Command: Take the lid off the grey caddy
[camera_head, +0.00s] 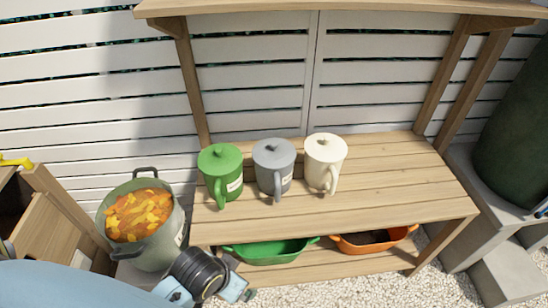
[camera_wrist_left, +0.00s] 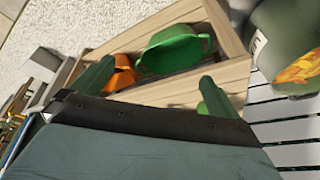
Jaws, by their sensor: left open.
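The grey caddy (camera_head: 273,168) stands upright on the wooden bench top, between a green caddy (camera_head: 221,174) and a cream caddy (camera_head: 324,162). Its grey lid (camera_head: 273,151), with a small knob, sits on top of it. The caddy's handle points toward me. My left gripper (camera_head: 236,288) is low at the bench's front left, below and well apart from the caddies. In the left wrist view its two fingers (camera_wrist_left: 155,75) are spread with nothing between them. My right gripper is not in view.
A green tub (camera_head: 270,252) and an orange tub (camera_head: 374,240) sit on the lower shelf. A pot of orange leaves (camera_head: 143,220) stands left of the bench. The bench top (camera_head: 400,185) is clear right of the caddies. An upper shelf (camera_head: 340,8) overhangs the back.

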